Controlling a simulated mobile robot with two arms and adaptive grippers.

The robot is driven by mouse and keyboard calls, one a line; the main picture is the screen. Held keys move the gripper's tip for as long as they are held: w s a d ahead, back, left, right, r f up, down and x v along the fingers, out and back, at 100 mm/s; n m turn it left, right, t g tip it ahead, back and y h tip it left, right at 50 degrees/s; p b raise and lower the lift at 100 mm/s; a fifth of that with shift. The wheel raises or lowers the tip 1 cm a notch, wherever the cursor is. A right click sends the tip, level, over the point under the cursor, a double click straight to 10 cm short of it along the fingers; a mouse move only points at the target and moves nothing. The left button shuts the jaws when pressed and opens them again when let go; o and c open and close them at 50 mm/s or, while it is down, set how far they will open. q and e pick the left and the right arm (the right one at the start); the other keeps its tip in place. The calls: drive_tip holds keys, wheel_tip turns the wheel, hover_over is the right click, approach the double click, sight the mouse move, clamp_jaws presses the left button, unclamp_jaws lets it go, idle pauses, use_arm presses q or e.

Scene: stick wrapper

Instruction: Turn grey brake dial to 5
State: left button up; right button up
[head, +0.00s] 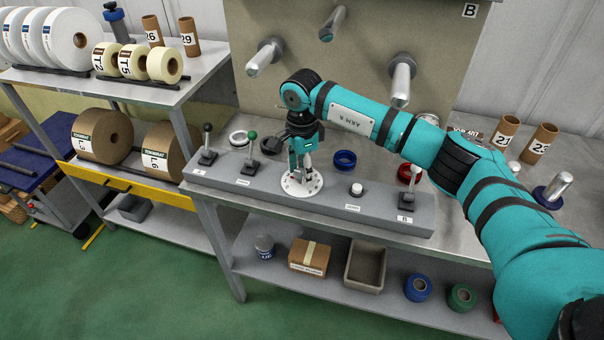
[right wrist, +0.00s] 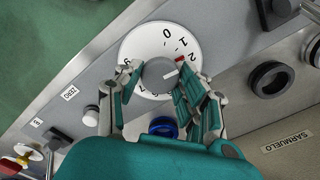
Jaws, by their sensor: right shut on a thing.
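The brake dial (head: 302,186) is a round white disc with dark numbers on the grey console. In the right wrist view the dial (right wrist: 145,42) shows 0, 1 and 2 at its upper right; the fingers cover part of the other numbers. My right gripper (head: 301,166) points down over the dial. Its fingers (right wrist: 155,80) are shut on the knob, one on each side. My left gripper is not in view.
On the console, a black-knobbed lever (head: 207,142) and a green-knobbed lever (head: 251,148) stand left of the dial. A white button (head: 356,189) and another lever (head: 411,188) stand right. A blue ring (head: 344,159) lies behind. Metal pegs (head: 401,82) jut from the panel above.

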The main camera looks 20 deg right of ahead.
drive_tip(key=m+b, duration=0.1)
drive_tip(key=m, duration=0.3)
drive_tip(key=shift+m+b, duration=0.3)
drive_tip(key=shift+b, duration=0.05)
drive_tip(key=m+b, duration=0.1)
drive_tip(key=m, duration=0.3)
drive_tip(key=shift+m, duration=0.3)
drive_tip(key=m+b, duration=0.1)
drive_tip(key=m, duration=0.9)
drive_tip(key=shift+r+b, duration=0.1)
drive_tip(key=shift+b, duration=0.25)
drive_tip(key=o, duration=1.2)
wheel_tip(320, 180, up, 12)
drive_tip(key=shift+f, duration=0.1)
